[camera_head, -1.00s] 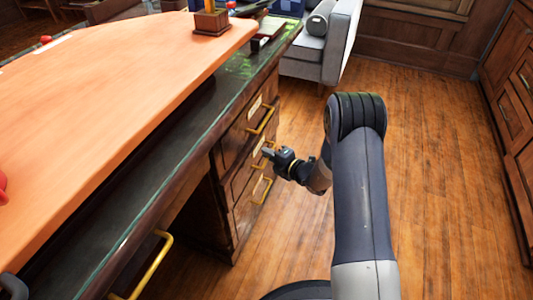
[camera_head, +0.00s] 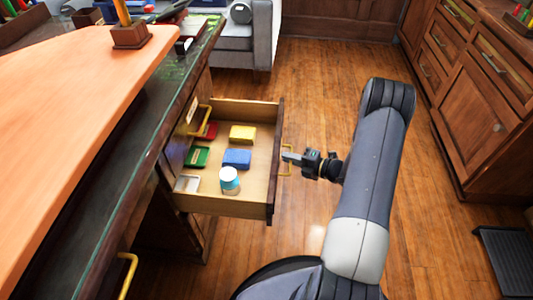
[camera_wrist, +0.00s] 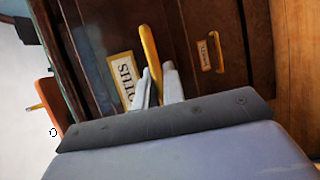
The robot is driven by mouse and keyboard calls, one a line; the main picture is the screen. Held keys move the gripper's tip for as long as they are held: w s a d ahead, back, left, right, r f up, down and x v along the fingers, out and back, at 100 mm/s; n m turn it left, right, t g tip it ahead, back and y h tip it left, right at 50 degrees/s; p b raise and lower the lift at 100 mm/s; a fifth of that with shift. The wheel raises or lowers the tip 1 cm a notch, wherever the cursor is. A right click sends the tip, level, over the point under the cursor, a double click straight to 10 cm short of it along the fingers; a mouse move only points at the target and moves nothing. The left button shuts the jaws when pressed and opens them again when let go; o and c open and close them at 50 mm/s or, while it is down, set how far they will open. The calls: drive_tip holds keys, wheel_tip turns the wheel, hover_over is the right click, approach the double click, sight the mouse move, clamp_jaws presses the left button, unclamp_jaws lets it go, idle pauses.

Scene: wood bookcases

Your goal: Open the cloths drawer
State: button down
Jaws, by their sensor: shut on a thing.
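The wooden drawer (camera_head: 243,207) stands pulled out of the desk, its inside showing in the head view. Its yellow handle (camera_head: 287,163) is on the front panel, and my gripper (camera_head: 290,157) is shut on it. In the wrist view the handle (camera_wrist: 149,52) runs between the two fingers of my gripper (camera_wrist: 158,88). A label (camera_wrist: 124,78) beside the handle is partly hidden, so I cannot read the whole word. The drawer holds a yellow block (camera_head: 242,134), a blue block (camera_head: 237,158), a green item (camera_head: 197,157) and a light blue and white can (camera_head: 229,180).
The desk (camera_head: 60,120) is on the left, with a closed drawer's yellow handle (camera_head: 127,276) near me. A grey sofa (camera_head: 250,40) is behind. Wooden cabinets (camera_head: 485,90) line the right. Open floor (camera_head: 325,75) lies between.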

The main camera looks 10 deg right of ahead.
drive_tip(key=s+d, duration=0.4)
drive_tip(key=d, duration=0.7)
drive_tip(key=shift+p, duration=0.35)
drive_tip(key=c, duration=1.5)
unclamp_jaws()
drive_tip(key=p+v, duration=0.2)
drive_tip(key=v, duration=0.8)
drive_tip(key=shift+s+d, duration=0.2)
drive_tip(key=shift+s, duration=0.05)
